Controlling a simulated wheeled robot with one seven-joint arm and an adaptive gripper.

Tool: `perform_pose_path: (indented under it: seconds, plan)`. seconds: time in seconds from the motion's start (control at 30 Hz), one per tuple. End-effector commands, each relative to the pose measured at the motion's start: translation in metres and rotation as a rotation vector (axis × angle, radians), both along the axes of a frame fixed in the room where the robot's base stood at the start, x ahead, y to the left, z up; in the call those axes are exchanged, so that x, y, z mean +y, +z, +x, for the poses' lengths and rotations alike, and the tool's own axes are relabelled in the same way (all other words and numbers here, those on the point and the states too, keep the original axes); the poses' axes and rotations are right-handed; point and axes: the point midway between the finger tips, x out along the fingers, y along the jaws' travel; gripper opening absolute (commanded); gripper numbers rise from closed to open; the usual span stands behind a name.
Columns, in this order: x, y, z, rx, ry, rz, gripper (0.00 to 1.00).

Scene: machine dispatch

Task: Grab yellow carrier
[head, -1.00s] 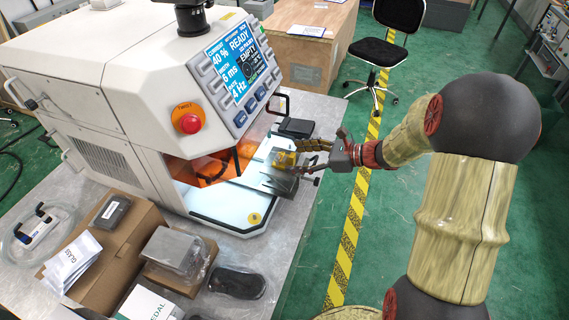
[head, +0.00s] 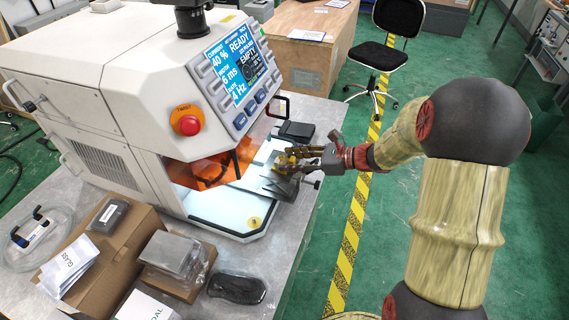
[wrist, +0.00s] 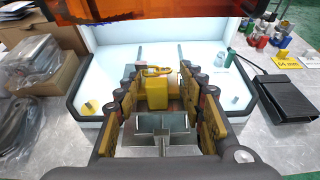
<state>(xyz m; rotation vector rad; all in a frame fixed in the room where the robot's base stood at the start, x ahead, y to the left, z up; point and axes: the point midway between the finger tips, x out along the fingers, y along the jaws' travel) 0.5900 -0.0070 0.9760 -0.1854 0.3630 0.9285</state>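The yellow carrier (wrist: 157,95) is a small upright block with a yellow loop on top, seen in the middle of the wrist view. In the head view the yellow carrier (head: 285,159) is small and partly hidden by my fingers. It stands at the front of the machine's lit work area, by a grey metal holder (wrist: 160,124). My gripper (head: 284,163) is at the carrier, with a finger on either side. In the wrist view my gripper (wrist: 158,84) is open, and gaps show between the fingers and the carrier. Contact is not visible.
The white machine (head: 140,70) with an orange shield (head: 212,165) stands behind the carrier. A black pedal-like box (wrist: 287,95) lies to the right in the wrist view. Cardboard boxes (head: 125,250) and a black pouch (head: 237,287) lie at the table's left front.

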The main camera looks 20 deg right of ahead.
Motion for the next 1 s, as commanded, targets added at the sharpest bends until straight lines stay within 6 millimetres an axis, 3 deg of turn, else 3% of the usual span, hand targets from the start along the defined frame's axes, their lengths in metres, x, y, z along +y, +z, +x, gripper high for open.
perform_pose_path:
  seconds: [0.47,0.77,1.0]
  plan:
    - [0.001,-0.001,-0.001,0.003,0.004,0.002,0.09]
    - [0.002,0.001,-0.002,0.003,0.005,0.002,0.09]
    - [0.001,0.023,-0.001,0.000,0.004,0.001,0.09]
